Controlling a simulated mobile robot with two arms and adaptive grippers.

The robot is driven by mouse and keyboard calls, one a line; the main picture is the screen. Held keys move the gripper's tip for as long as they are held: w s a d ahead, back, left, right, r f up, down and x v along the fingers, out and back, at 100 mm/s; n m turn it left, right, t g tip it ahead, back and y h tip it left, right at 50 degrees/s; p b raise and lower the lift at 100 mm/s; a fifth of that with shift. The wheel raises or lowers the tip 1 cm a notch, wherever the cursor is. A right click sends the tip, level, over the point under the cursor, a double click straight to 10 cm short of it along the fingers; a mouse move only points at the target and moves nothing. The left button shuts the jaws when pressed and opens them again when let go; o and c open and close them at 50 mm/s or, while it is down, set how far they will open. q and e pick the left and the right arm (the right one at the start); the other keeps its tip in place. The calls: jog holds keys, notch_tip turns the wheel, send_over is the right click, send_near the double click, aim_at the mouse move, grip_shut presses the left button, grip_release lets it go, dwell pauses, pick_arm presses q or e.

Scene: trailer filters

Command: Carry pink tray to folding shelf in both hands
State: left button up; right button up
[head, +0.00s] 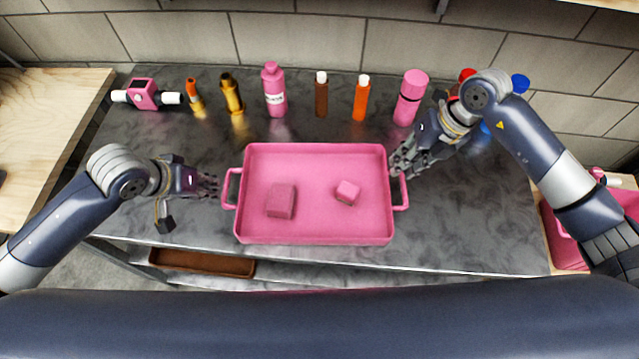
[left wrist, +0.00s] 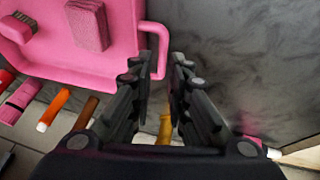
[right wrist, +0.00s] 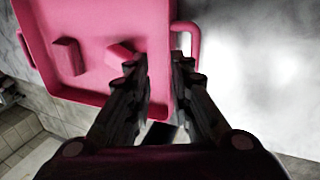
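The pink tray (head: 315,163) lies on the dark marbled counter (head: 460,225), with a handle on each short side. My left gripper (head: 214,186) is open just left of the left handle (head: 229,188); the left wrist view shows the handle (left wrist: 160,38) near the fingertips (left wrist: 165,62). My right gripper (head: 397,172) is by the right handle (head: 403,191); in the right wrist view its fingers (right wrist: 160,62) are apart, near the handle (right wrist: 187,40). I see no folding shelf for certain.
Along the back stand a pink device (head: 145,95), a gold bottle (head: 232,93), a pink bottle (head: 274,92), a brown bottle (head: 321,95), an orange bottle (head: 361,99) and a pink cylinder (head: 410,98). A brown tray (head: 202,262) lies below the counter's front edge. Tiled wall behind.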

jog(key=h, duration=0.2)
send_near(404, 184)
pick_arm(q)
jog(key=shift+w+a+r, duration=0.1)
jog(key=shift+a+r, duration=0.15)
jog(key=shift+a, duration=0.05)
pick_arm(e)
jog(key=shift+w+d, duration=0.1)
jog(key=shift+d, duration=0.15)
